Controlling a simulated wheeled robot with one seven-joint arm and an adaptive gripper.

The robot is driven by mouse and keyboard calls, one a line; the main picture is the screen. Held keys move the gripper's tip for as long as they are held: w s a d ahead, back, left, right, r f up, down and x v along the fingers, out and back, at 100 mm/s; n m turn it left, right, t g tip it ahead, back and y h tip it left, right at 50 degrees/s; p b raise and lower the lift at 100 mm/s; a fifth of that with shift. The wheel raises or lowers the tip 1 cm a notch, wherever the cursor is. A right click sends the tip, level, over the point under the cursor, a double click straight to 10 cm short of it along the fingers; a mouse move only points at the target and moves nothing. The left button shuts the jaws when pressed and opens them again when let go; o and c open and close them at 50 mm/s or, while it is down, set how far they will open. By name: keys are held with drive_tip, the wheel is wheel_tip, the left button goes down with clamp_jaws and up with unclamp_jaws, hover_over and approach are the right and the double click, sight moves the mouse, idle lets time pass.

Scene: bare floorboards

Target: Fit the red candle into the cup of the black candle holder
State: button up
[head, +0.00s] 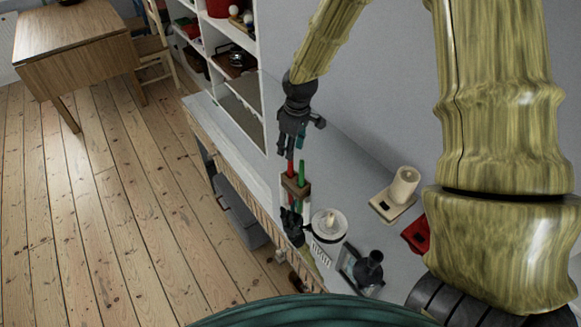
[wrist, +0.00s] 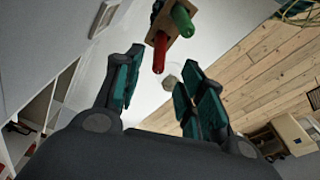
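The red candle (head: 290,166) stands upright in a wooden block (head: 296,188) on the white cabinet top, beside a green candle (head: 302,175). In the wrist view, the red candle (wrist: 161,52) shows between and just beyond my fingertips, with the green candle (wrist: 183,20) close to its right. My gripper (head: 291,142) is above the red candle, pointing down; in the wrist view my gripper (wrist: 160,85) is open and empty. A black holder (head: 370,268), apparently the candle holder, stands nearer the camera at the right; the inside of its cup is too small to make out.
A white round holder with a cream candle (head: 328,224) stands between block and black holder. A dark object (head: 291,225) is near the cabinet's front edge. A cream candle on a beige base (head: 403,188) and a red object (head: 416,235) lie to the right. Shelves (head: 230,70) stand behind.

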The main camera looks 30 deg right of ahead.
sight(289, 162)
drive_tip(key=shift+w+f+p, duration=0.2)
drive_tip(key=shift+f+p, duration=0.6)
drive_tip(key=shift+f, duration=1.2)
drive_tip(key=shift+w+f+p, duration=0.15)
drive_tip(key=shift+f+p, duration=0.65)
drive_tip(key=shift+f, duration=1.2)
clamp_jaws()
